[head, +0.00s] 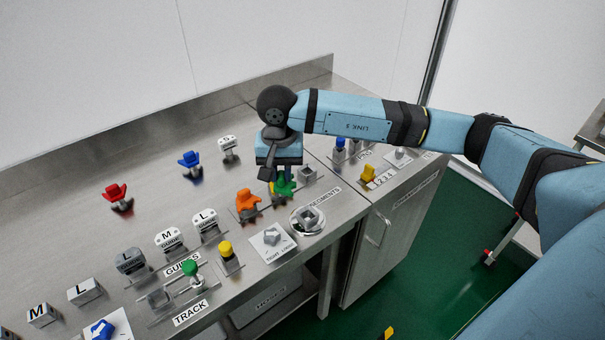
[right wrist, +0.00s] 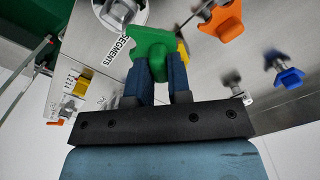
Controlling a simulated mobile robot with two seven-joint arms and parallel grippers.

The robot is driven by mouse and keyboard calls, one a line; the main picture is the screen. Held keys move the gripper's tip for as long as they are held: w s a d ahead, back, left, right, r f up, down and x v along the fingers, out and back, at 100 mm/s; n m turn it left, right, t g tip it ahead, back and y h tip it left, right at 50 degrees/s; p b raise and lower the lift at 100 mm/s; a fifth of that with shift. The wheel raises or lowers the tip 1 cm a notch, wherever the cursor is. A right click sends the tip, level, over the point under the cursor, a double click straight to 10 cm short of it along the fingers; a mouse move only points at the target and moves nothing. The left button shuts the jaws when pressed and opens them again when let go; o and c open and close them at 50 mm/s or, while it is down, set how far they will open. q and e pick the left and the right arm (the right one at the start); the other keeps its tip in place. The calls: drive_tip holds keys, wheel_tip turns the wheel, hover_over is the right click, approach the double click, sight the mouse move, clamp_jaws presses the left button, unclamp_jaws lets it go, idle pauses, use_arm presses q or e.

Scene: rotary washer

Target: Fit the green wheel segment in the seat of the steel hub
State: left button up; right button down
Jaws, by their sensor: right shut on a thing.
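The green wheel segment (head: 286,187) is under my right gripper (head: 280,174) in the head view, near the orange segment. In the right wrist view, the green segment (right wrist: 153,45) sits between the two blue fingers of my right gripper (right wrist: 158,75), which is shut on it. I cannot tell whether the segment is clear of the bench. The steel hub (head: 308,217) stands just in front of it, on a round plate near the bench's front edge. The hub also shows at the top of the wrist view (right wrist: 121,10). My left gripper is not in view.
The orange segment (head: 247,203) stands close to the left of my right gripper. A yellow piece (right wrist: 183,48) is partly hidden behind the green one. A white plate with a grey knob (head: 271,238) lies left of the hub. A grey block (head: 307,174) stands to the right.

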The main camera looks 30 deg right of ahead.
drive_tip(key=s+d+f+m, duration=0.1)
drive_tip(key=m, duration=0.2)
drive_tip(key=s+d+f+m+b, duration=0.1)
drive_tip(key=s+f+m, duration=0.1)
drive_tip(key=m, duration=0.2)
drive_tip(key=s+d+f+m+b, duration=0.1)
drive_tip(key=d+f+m, duration=0.1)
drive_tip(key=m, duration=0.1)
drive_tip(key=shift+s+f, duration=0.1)
drive_tip(key=shift+s, duration=0.3)
drive_tip(key=shift+f+b, duration=0.6)
drive_tip(key=shift+b, duration=0.2)
drive_tip(key=shift+f, duration=0.3)
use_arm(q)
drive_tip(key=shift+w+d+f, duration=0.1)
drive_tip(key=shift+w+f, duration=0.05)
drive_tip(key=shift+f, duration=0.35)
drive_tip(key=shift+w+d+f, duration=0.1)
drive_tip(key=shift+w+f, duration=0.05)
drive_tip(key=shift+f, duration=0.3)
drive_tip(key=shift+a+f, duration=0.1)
